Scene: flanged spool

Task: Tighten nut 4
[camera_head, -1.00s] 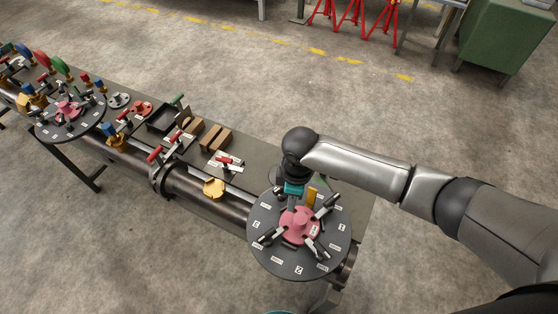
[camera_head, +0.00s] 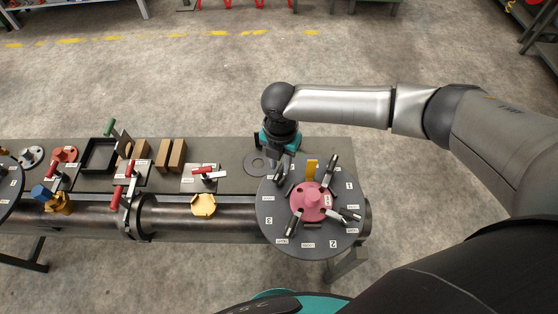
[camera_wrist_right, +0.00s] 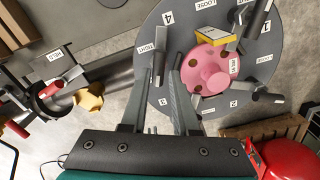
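The dark round flange (camera_head: 278,238) has a pink hub (camera_head: 312,201) and bar-handled nuts around it. In the right wrist view the flange (camera_wrist_right: 185,88) shows the number 4 with TIGHT and LOOSE labels. Nut 4 is at the flange's upper left in the head view, largely hidden by my right gripper (camera_head: 281,168). In the right wrist view the right gripper's (camera_wrist_right: 165,68) fingers stand apart at their bases and come close at the tips. A dark bar shows between the tips; I cannot tell whether they grip it. My left gripper is not in view.
A yellow block (camera_head: 311,169) stands on the flange beside the hub. A pipe with a yellow fitting (camera_head: 204,205) and red-handled clamps (camera_head: 209,173) lies to the left. Brown blocks (camera_head: 177,155) and a black tray (camera_head: 99,156) sit on the bench.

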